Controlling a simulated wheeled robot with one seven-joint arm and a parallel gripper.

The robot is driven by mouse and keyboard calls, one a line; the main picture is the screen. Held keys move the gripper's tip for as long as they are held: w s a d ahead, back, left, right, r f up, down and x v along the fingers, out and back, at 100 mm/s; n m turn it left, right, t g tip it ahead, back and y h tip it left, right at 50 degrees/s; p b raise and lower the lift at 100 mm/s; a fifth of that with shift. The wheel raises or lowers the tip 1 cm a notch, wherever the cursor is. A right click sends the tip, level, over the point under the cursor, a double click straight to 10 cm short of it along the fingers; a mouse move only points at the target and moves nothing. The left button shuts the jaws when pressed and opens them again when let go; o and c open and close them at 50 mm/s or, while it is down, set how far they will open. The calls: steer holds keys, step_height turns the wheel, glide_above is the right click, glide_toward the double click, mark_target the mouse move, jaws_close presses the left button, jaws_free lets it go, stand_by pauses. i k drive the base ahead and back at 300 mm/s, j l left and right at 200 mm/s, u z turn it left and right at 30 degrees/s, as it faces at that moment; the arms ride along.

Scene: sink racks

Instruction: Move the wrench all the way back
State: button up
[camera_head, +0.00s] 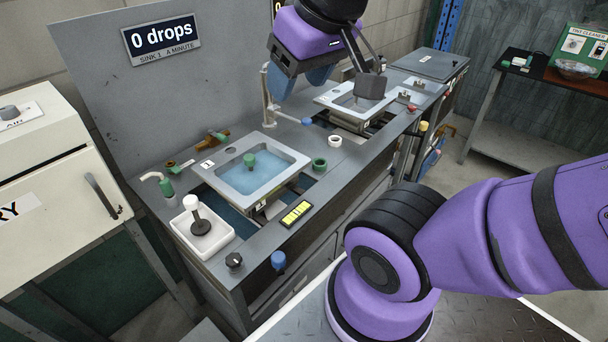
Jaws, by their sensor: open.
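My gripper (331,76) is at the top middle, over the back of the counter between the two sinks. It is open, with a dark block-shaped finger (370,84) at its right side, and nothing shows held between the jaws. I cannot make out a wrench for certain. A small brass piece with a green end (216,136) lies behind the near sink, and another brass and green piece (178,167) lies left of it. I cannot tell whether either is the wrench. My gripper hides part of the counter and wall behind it.
The near sink (292,158) holds blue water and a green plug. A far sink (378,107) stands beyond a tap (268,98) with a blue end. A white tray (205,245), knobs and a yellow display (296,213) sit at the front. My arm fills the lower right.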

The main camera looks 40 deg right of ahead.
mark_target(423, 125)
steer(key=k+z, duration=0.1)
steer(key=z, duration=0.7)
